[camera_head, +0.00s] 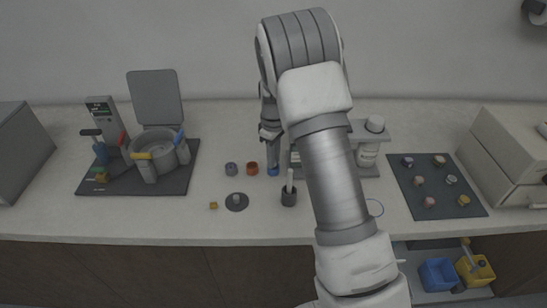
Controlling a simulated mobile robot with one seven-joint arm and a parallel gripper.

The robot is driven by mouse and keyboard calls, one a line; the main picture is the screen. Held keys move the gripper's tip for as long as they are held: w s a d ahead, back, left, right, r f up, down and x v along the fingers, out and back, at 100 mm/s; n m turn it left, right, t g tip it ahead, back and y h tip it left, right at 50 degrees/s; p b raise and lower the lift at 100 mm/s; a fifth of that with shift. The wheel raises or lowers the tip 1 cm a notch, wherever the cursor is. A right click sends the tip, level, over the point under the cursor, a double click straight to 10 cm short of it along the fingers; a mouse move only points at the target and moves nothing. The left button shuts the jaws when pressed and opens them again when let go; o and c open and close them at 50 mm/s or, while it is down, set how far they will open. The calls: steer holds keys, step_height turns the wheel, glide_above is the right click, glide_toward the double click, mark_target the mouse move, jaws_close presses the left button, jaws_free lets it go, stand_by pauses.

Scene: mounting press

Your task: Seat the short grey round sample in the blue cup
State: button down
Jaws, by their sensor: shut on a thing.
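The blue cup (272,171) stands on the counter, at the right end of a short row with a grey cup (231,169) and an orange-red cup (252,168). My gripper (271,160) points down directly over the blue cup, its fingertips at or just above the rim. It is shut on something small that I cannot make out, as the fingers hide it. A small grey round piece (236,199) shows on a dark disc in front of the row; I cannot tell whether it is the short grey sample. Whether anything is inside the blue cup is hidden.
A dark holder (289,198) with a white upright stick stands close to the right. The press with its raised lid (154,97) is at the left. A dark mat (402,190) with several small samples lies at the right. My arm covers the middle right.

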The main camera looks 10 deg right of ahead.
steer(key=shift+c, duration=2.2)
jaws_free()
steer(key=shift+r+p, duration=2.15)
steer(key=shift+r, duration=1.4)
